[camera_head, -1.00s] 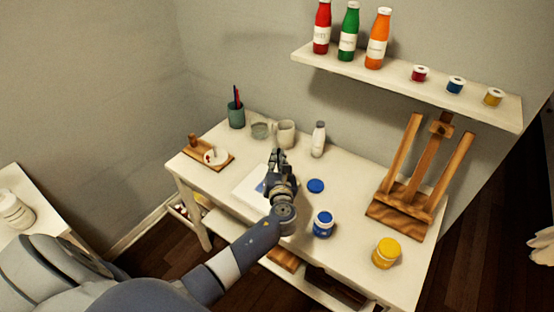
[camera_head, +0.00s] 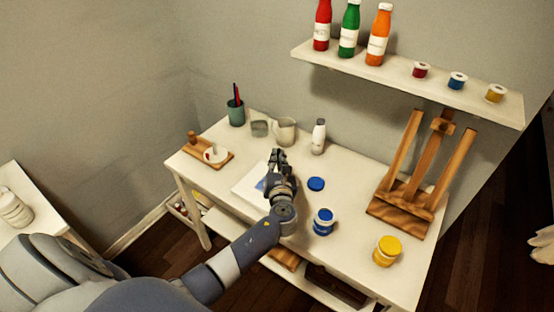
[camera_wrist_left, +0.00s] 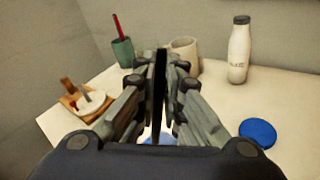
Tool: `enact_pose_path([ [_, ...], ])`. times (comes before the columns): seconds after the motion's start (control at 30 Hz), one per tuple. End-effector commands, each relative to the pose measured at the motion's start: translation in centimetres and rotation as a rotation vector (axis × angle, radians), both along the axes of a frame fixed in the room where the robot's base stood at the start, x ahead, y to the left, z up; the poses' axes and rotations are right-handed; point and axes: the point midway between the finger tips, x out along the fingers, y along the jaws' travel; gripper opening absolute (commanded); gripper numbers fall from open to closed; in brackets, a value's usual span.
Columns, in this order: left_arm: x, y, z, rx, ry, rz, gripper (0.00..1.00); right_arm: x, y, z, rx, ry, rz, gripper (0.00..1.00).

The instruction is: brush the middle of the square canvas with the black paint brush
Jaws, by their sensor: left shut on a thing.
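The square canvas (camera_head: 248,188) lies flat on the white table, with a blue paint patch (camera_head: 261,184) beside my gripper. My left gripper (camera_head: 277,156) is over the canvas's right part and hides some of it. In the left wrist view, my left gripper (camera_wrist_left: 158,75) is shut on the thin, dark, upright black paint brush (camera_wrist_left: 160,88). Its lower end is hidden between the fingers, so I cannot tell whether it touches the canvas. A little blue and white of the canvas (camera_wrist_left: 158,138) shows below the fingers.
Behind the canvas stand a pen cup (camera_head: 236,113), a grey cup (camera_head: 260,128), a mug (camera_head: 285,132) and a white bottle (camera_head: 318,137). A blue lid (camera_head: 316,184), blue jar (camera_head: 323,222), yellow jar (camera_head: 386,251) and easel (camera_head: 403,205) stand right. A wooden board (camera_head: 207,158) lies left.

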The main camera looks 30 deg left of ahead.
Motion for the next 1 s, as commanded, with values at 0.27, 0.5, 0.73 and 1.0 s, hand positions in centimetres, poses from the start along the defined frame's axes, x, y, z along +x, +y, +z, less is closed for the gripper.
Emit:
enact_pose_path([
  [0.27,0.2,0.0,-0.2,-0.001,-0.001,0.0,0.0,0.0,0.0,0.1,0.0,0.0,0.0,1.0],
  [0.5,1.9,-0.2,-0.3,-0.001,-0.002,0.0,0.0,0.0,0.0,-0.6,0.0,0.0,0.0,1.0],
  [0.73,2.2,-0.2,-0.1,-0.002,0.001,0.0,0.0,0.0,0.0,-0.3,0.0,0.0,0.0,1.0],
  [1.0,0.4,-0.1,0.0,-0.002,0.002,0.001,0.0,0.0,0.0,1.0,0.0,0.0,0.0,1.0],
])
